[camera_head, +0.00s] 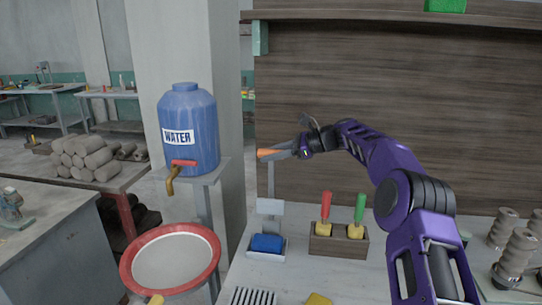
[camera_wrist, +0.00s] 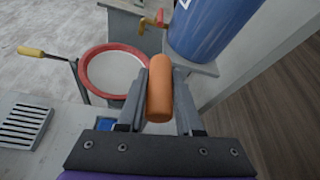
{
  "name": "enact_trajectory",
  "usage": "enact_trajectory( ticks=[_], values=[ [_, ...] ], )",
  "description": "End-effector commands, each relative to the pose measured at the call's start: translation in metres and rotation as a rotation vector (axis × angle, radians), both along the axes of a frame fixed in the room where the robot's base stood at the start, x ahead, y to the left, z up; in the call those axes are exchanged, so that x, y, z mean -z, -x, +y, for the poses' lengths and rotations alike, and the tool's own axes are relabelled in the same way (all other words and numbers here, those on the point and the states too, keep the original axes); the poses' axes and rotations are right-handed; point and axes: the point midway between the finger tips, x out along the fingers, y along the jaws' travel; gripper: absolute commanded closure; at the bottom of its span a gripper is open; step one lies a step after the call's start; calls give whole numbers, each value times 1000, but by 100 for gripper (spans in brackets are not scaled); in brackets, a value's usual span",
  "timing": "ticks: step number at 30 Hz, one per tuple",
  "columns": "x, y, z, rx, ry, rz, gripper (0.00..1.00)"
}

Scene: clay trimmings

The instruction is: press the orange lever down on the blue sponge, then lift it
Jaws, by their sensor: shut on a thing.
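The orange lever (camera_head: 265,153) is a rounded handle at the top left end of my arm, high above the blue sponge. It lies between the two fingers of my gripper (camera_head: 287,152), which is shut on it. In the wrist view the orange handle (camera_wrist: 159,92) fills the space between the fingers. A grey post runs down from the lever area to a pale plate (camera_head: 270,207). The blue sponge (camera_head: 267,243) sits in a small pale tray below that plate, with a visible gap. In the wrist view only a bit of blue sponge (camera_wrist: 106,125) shows beside the left finger.
A wooden holder (camera_head: 338,245) with red- and green-handled tools stands right of the sponge. A blue water barrel (camera_head: 188,130) and a red-rimmed basin (camera_head: 170,259) are to the left. Stacked clay pieces (camera_head: 515,245) stand far right. A slatted drain (camera_wrist: 25,124) lies at the wrist view's left.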

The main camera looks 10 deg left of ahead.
Motion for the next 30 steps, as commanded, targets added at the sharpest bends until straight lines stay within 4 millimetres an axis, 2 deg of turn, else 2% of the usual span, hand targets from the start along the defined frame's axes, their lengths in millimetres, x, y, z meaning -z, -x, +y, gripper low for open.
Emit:
enact_trajectory(
  ticks=[7, 8, 12, 23, 26, 30],
  values=[
    [-3, 0, 1, 0, -2, -4, 100],
    [-2, 0, 1, 0, -2, -4, 62],
    [-2, 0, 1, 0, -1, -4, 37],
    [-2, 0, -3, 1, 0, -2, 36],
    [-6, 0, -14, 4, 0, -3, 36],
    [-16, 2, -40, 5, 1, -3, 36]
  ],
)
